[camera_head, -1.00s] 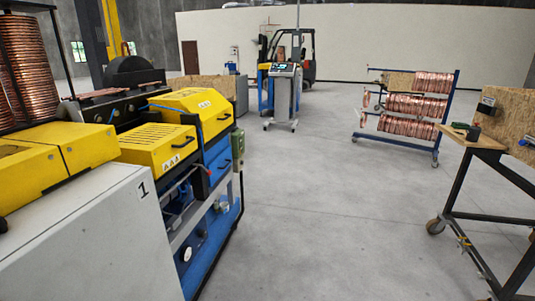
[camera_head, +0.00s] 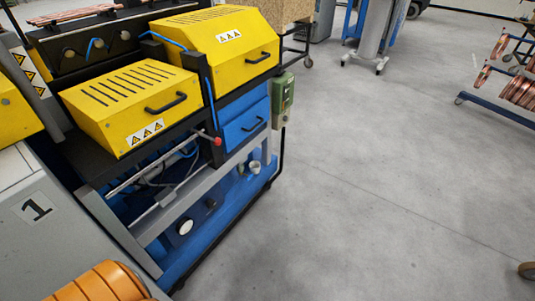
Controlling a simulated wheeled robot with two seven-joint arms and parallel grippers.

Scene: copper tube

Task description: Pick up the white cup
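A small white cup-like object (camera_head: 254,168) sits low inside the open frame of the blue and yellow machine (camera_head: 233,190), near its right end. It is small in the picture, and I cannot tell for sure that it is the white cup. A round white disc (camera_head: 185,227) shows on a dark blue part further left in the same frame; it looks like a dial or cap. Neither of my grippers is in view.
Yellow covers (camera_head: 130,97) with black handles top the machine. A red-tipped lever (camera_head: 217,141) and a green box (camera_head: 283,92) stick out at its side. A grey cabinet marked 1 (camera_head: 38,235) stands at left.

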